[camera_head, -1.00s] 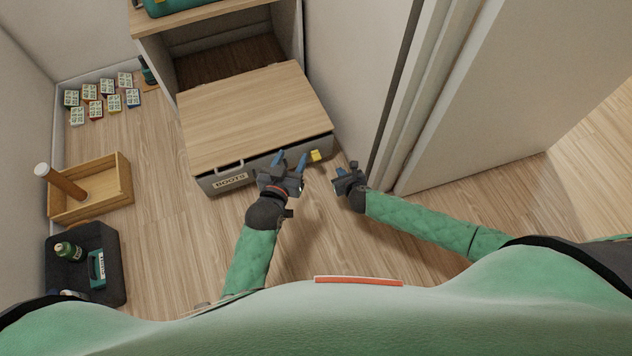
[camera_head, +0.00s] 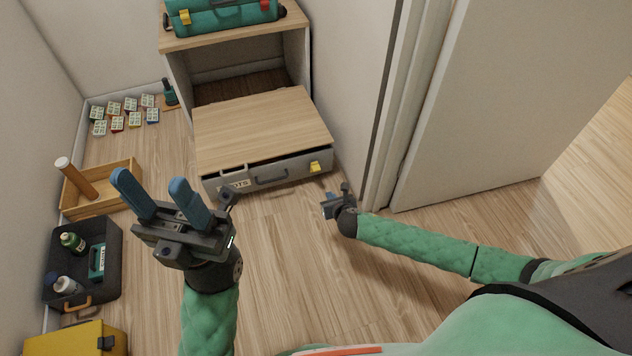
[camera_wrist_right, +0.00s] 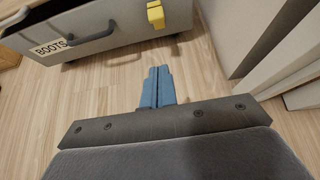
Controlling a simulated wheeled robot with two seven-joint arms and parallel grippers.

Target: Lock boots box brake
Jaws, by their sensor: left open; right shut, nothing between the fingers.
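The boots box (camera_head: 264,126) is a grey drawer box with a wood top, standing out from the cabinet at floor level. Its front has a dark handle (camera_head: 270,178) and a label partly hidden by my left gripper; the label reads BOOTS in the right wrist view (camera_wrist_right: 50,47). A yellow brake tab (camera_head: 315,167) sits at the front's right end and also shows in the right wrist view (camera_wrist_right: 155,14). My left gripper (camera_head: 155,190) is raised, open and empty, left of the box front. My right gripper (camera_head: 328,200) is shut and empty, low before the yellow tab, apart from it.
A door frame and white door (camera_head: 470,110) stand close on the right. On the left are a wooden tray (camera_head: 125,172), a dark bin with bottles (camera_head: 110,245) and a yellow box (camera_head: 65,340). A teal case (camera_head: 225,14) lies on the cabinet. The floor before the box is clear.

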